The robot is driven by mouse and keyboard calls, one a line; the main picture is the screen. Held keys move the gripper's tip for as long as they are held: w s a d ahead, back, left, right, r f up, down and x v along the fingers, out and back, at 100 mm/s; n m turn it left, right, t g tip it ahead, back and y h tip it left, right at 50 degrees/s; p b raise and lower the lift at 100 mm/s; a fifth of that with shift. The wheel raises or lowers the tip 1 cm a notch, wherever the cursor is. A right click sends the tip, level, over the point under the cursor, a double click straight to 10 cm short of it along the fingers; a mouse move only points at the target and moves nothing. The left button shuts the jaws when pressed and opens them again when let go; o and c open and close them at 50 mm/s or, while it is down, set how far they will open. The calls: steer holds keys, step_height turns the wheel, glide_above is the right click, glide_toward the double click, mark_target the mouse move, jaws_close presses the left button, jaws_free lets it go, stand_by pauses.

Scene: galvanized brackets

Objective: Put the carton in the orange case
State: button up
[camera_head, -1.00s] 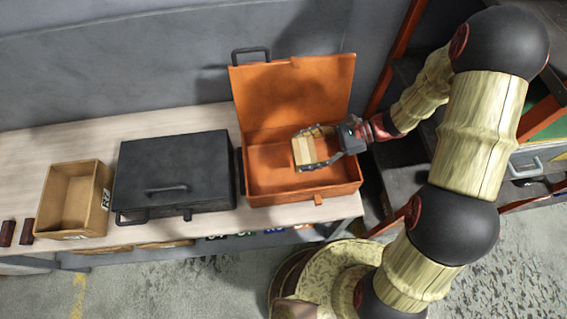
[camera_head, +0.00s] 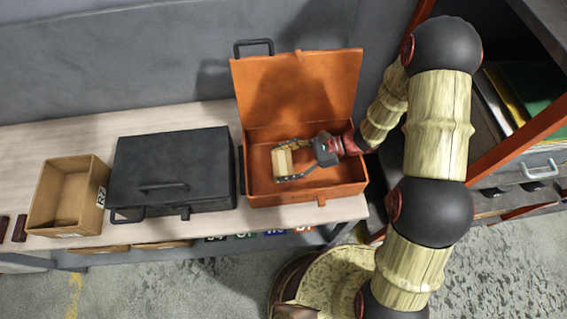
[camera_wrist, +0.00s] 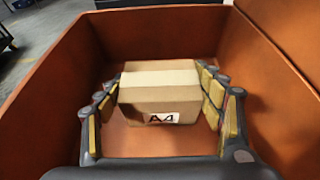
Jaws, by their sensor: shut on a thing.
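The carton (camera_head: 281,162) is a small tan box with a paler tape strip. In the wrist view the carton (camera_wrist: 160,100) shows an "A4" label on its near face. My gripper (camera_head: 292,163) is shut on it, with one finger on each side; the wrist view shows the same gripper (camera_wrist: 160,98). The orange case (camera_head: 325,191) stands open at the right end of the bench, its lid raised at the back. The carton is inside the case's outline, between its walls (camera_wrist: 55,75). I cannot tell whether its underside touches the case floor.
A closed black case (camera_head: 170,165) stands just left of the orange case. An open cardboard box (camera_head: 97,205) is farther left, with dark small blocks (camera_head: 20,228) beyond it. A shelf rack (camera_head: 520,160) stands at the right. Bare bench (camera_head: 205,115) shows behind the black case.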

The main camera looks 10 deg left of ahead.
mark_target(288, 162)
steer(key=shift+r, duration=0.1)
steer(key=o, duration=1.3)
steer(key=shift+f, duration=0.2)
steer(key=shift+r, duration=0.25)
steer(key=p+v, duration=0.1)
steer(key=v, duration=0.6)
steer(key=shift+d+p, duration=0.25)
steer(key=shift+p, duration=0.1)
steer(key=shift+w+r, duration=0.1)
steer(key=shift+r, duration=0.05)
